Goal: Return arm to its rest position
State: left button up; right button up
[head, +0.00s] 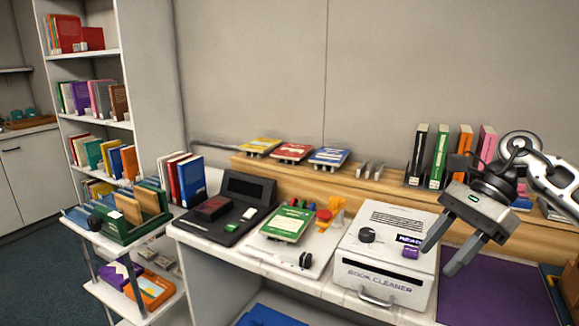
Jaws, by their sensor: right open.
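My right gripper (450,248) is at the right of the head view, its arm coming in from the right edge. Its two fingers point down and to the left, spread apart with nothing between them. It hangs in front of the right side of the white book cleaner box (385,262) and the purple mat (486,278). I cannot tell whether a finger touches the box. My left gripper is not in view.
A wooden riser (370,187) with upright books runs behind the gripper. A green book (285,224) lies on a white stand left of the cleaner. A black tray (228,207) and a cart with a green crate (132,228) stand further left.

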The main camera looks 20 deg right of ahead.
jog(key=w+a+f+m+t+y, duration=0.2)
jog(key=a+f+m+t+y, duration=0.3)
jog(key=a+m, duration=0.55)
jog(key=w+a+f+m+t+y, duration=0.1)
jog(key=a+f+m+t+y, duration=0.3)
jog(key=a+m+t, duration=0.5)
jog(key=s+a+f+m+g+h, duration=0.1)
jog(key=s+f+m+g+h, duration=0.1)
jog(key=s+f+m+h, duration=0.4)
jog(key=s+a+f+m+g+h, duration=0.2)
jog(key=s+f+m+h, duration=0.5)
jog(key=f+m, duration=0.9)
jog(key=m, duration=0.9)
jog(key=shift+s+a+f+h, duration=0.25)
jog(key=shift+s+a+h, duration=0.05)
jog(key=shift+s, duration=0.05)
